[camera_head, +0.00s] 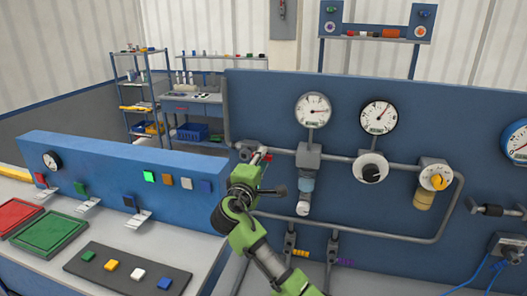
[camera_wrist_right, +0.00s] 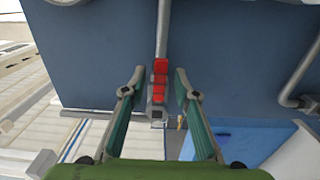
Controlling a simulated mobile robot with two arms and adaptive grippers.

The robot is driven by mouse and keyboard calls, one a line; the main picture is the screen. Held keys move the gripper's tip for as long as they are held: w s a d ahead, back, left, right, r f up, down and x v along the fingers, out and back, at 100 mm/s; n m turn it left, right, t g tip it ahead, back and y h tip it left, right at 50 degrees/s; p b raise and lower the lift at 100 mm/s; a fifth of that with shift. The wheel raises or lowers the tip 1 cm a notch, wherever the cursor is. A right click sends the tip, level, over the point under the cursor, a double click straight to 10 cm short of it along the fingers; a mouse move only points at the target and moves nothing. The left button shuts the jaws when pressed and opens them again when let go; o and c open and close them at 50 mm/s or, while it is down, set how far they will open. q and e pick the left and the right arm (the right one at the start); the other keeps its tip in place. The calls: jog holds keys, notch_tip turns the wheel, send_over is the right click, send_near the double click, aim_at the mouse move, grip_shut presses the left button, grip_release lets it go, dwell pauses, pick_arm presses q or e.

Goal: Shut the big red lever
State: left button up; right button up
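The red lever (camera_wrist_right: 160,78) is on a grey pipe fitting against the blue panel. In the right wrist view it lies between the two fingers of my right gripper (camera_wrist_right: 160,74), with space on both sides. The fingers are apart and empty. In the head view my green right arm reaches up to the panel's left part, and the right gripper (camera_head: 258,164) is by the pipe's left end. It hides most of the lever there; only a small red bit shows. My left gripper is in neither view.
The blue panel (camera_head: 262,105) carries grey pipes, white gauges (camera_head: 313,110) and a yellow-knobbed valve (camera_head: 436,175) to the right. A lower pipe loop (camera_head: 380,235) runs below. At left is a bench with a blue board (camera_head: 105,160) and coloured blocks.

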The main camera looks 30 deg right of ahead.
jog(key=shift+x, duration=1)
